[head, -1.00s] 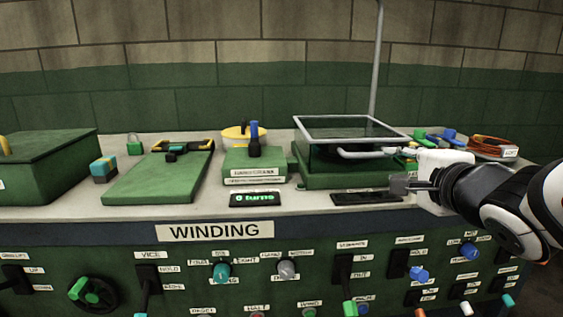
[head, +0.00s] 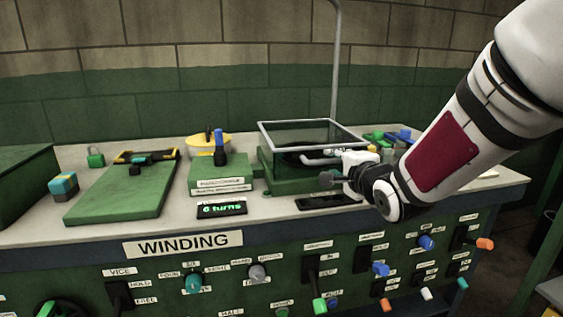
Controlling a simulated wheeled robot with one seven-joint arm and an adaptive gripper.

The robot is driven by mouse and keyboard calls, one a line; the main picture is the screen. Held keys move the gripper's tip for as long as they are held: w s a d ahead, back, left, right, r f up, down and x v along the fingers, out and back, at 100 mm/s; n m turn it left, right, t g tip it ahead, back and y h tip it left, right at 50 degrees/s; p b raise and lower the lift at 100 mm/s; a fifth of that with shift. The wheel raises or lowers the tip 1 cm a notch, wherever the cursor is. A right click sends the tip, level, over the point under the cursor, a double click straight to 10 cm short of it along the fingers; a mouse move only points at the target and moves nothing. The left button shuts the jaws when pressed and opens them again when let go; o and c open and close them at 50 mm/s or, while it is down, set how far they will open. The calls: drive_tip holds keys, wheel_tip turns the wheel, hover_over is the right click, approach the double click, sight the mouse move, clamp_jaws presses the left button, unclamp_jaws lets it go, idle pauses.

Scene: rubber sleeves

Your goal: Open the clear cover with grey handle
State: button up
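The clear cover (head: 312,133) has a grey frame and see-through panels. It sits shut, as far as I can see, on a green box (head: 267,174) toward the right of the bench. Its grey bar handle (head: 318,161) runs along the front. My gripper (head: 329,179) is just in front of and below the handle, its dark fingers pointing left. I cannot tell whether it touches the handle or whether its fingers are open. My wrist and arm hide the handle's right end and the box's right side.
A grey post (head: 335,65) rises behind the cover. The control panel (head: 190,243) below carries several knobs and levers. The bench front is mostly clear.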

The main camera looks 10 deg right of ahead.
sight(332, 161)
drive_tip(key=shift+b+x, duration=0.35)
drive_tip(key=shift+x, duration=1.4)
clamp_jaws()
